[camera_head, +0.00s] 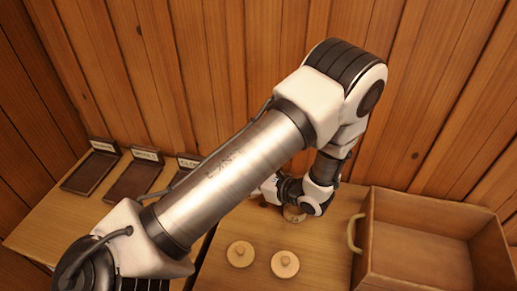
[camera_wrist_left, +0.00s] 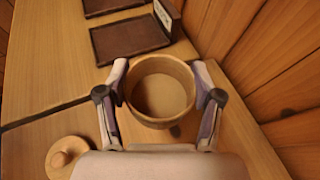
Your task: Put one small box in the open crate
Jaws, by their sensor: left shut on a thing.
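My left gripper (camera_wrist_left: 160,74) is shut on a small round wooden box (camera_wrist_left: 162,98), with one finger on each side of its wall. The box is open at the top and looks empty inside. In the head view my arm hides this box and most of the gripper (camera_head: 272,188). My right gripper is not in view.
Two round knobbed wooden pieces (camera_head: 240,254) (camera_head: 285,264) lie on the table, left of the crate. Labelled dark trays (camera_head: 134,180) stand at the left. A plank wall (camera_head: 225,60) closes the back.

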